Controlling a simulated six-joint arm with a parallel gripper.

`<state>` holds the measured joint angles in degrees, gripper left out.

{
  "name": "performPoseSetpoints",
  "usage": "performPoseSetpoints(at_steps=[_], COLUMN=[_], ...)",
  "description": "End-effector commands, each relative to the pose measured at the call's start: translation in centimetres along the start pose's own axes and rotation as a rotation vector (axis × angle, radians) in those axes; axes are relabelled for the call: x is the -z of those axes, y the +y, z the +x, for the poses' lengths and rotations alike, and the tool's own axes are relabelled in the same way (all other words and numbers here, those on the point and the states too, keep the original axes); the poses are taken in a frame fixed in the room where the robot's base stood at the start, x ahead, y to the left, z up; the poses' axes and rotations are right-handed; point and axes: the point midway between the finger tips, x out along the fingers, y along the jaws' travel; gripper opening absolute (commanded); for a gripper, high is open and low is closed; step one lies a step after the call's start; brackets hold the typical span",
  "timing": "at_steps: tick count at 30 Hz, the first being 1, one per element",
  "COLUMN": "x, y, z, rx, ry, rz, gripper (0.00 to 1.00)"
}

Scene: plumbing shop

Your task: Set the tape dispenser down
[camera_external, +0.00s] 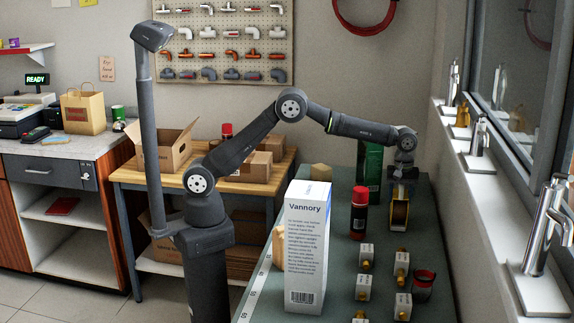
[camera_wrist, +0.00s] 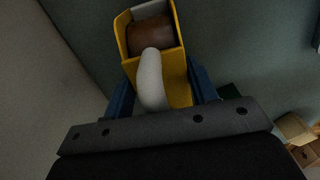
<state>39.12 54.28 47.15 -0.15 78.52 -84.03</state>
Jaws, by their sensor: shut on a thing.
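The tape dispenser (camera_external: 399,215) is yellow with a brown roll of tape. In the external view it hangs below my gripper (camera_external: 402,180) at the far right part of the green table. In the wrist view the yellow tape dispenser (camera_wrist: 176,75), with its brown roll and a pale rounded part, sits between the blue fingers of my gripper (camera_wrist: 162,95). My gripper is shut on it. I cannot tell whether its lower end touches the table.
A green box (camera_external: 369,165) stands behind the dispenser, and a red spray can (camera_external: 359,213) stands to its left. Several small white boxes (camera_external: 401,262) and a dark red cup (camera_external: 422,286) are in front. A tall Vannory box (camera_external: 305,245) stands at the left.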

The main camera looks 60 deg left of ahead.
Motion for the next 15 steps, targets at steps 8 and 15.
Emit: performPoseSetpoints(at_steps=[8,15], x=[-0.01,-0.01], y=[-0.02,0.0], z=[0.23,-0.04], rx=[0.001,0.0], ry=[0.0,0.0], rz=[0.0,0.0], gripper=[0.74,0.74])
